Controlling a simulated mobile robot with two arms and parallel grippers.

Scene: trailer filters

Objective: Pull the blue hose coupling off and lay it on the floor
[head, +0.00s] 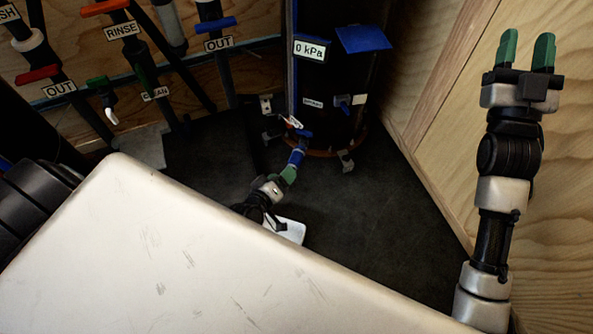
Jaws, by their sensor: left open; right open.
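The blue hose coupling (297,157) shows as a small blue cylinder low at the front of the dark filter vessel (335,100). My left gripper (290,172) has green fingers and is right at the coupling's lower end. The fingers are open, and I cannot tell whether they touch it. Part of my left arm is hidden behind the pale surface in the foreground. My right gripper (527,52) is raised at the upper right by the wooden wall. It is open and empty, far from the coupling. The dark floor (390,215) shows around the vessel.
A white flat object (289,230) lies below my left gripper. Labelled pipes with red, orange and blue handles stand at the left. Floor right of the vessel is clear.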

